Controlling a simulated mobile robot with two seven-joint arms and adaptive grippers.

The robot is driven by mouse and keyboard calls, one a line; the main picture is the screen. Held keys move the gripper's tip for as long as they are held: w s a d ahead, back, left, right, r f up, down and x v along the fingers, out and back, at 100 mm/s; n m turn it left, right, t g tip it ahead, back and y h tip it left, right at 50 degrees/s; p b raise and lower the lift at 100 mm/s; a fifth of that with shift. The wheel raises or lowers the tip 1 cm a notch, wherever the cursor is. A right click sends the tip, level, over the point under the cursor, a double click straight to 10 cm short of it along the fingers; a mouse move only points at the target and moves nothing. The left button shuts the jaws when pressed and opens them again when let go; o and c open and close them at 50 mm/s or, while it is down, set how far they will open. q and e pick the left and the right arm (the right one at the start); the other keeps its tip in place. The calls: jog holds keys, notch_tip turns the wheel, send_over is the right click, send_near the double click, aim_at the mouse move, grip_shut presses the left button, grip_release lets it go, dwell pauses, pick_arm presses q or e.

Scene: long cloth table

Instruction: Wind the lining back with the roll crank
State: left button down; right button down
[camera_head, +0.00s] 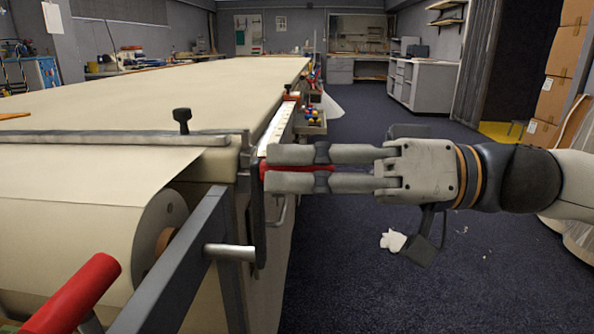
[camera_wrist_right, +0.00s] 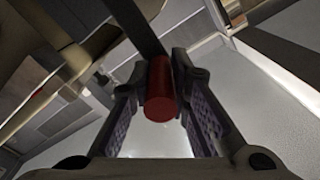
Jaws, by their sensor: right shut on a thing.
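The roll crank has a dark arm (camera_head: 257,225) that stands nearly upright at the end of a metal shaft (camera_head: 230,252), with a red grip (camera_head: 264,169) at its top. My right gripper (camera_head: 283,168) comes in from the right, its two fingers shut around the red grip. In the right wrist view the red grip (camera_wrist_right: 160,95) lies between both finger pads. The cream lining (camera_head: 80,190) is wound on a thick roll (camera_head: 166,215) at the table's near end, left of the crank. My left gripper is not in view.
The long cloth table (camera_head: 190,90) stretches away behind the roll, with a metal bar (camera_head: 110,138) and a black knob (camera_head: 182,120) across its near end. Another red handle (camera_head: 80,295) is at the lower left.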

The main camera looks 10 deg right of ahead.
jog(key=shift+s+r, duration=0.1)
jog(key=shift+r, duration=0.2)
jog(key=c, duration=1.5)
grip_release()
jog(key=shift+f, duration=0.15)
jog(key=v, duration=1.2)
